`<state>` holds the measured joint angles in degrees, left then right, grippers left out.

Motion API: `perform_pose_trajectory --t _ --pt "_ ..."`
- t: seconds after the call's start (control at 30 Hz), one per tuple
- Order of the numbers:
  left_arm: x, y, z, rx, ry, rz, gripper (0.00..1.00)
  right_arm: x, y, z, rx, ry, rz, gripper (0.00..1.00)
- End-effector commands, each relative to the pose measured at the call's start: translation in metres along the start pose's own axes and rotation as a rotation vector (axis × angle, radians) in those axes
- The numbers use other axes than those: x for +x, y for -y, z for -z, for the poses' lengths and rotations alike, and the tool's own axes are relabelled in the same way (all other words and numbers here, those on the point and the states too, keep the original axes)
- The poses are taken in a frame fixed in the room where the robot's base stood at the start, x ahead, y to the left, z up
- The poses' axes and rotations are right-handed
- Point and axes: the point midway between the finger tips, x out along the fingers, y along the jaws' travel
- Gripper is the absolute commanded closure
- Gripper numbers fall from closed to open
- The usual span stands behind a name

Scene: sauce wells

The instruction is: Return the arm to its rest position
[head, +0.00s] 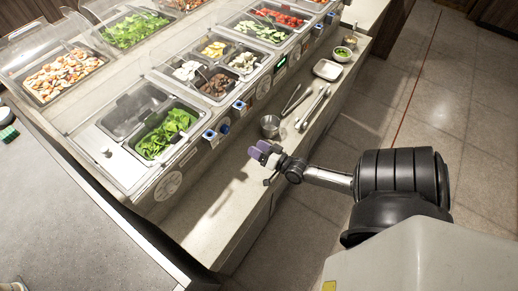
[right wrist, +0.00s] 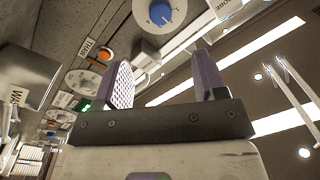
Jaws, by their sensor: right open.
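My right gripper (head: 263,152) shows in the head view, with the arm coming in from the right. It hangs over the counter ledge, in front of the salad bar. Its purple-padded fingers are apart and empty. In the right wrist view the two fingers of the gripper (right wrist: 164,82) stand apart with nothing between them. A blue knob (right wrist: 161,12) on the bar's front panel shows above the fingers there. My left gripper is in neither view.
The salad bar (head: 122,164) has wells of greens and other foods. On the ledge (head: 215,207) stand a metal cup (head: 270,126), tongs (head: 313,108), a white dish (head: 327,69) and a green-filled bowl (head: 342,54). The floor (head: 440,85) at the right is clear.

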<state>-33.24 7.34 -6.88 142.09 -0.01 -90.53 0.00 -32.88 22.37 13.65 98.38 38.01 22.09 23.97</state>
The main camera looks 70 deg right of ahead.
Motion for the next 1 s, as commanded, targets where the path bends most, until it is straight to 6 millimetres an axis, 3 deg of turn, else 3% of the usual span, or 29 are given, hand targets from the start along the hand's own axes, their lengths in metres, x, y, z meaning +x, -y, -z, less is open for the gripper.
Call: perform_pose_trajectory --t 0.83,1.0 --pt "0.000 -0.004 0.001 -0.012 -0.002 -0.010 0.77 -0.003 0.000 0.000 -0.021 0.001 -0.001 0.35" --pt "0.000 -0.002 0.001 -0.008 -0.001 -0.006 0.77 -0.006 -0.012 -0.028 -0.104 0.176 -0.066 0.35"
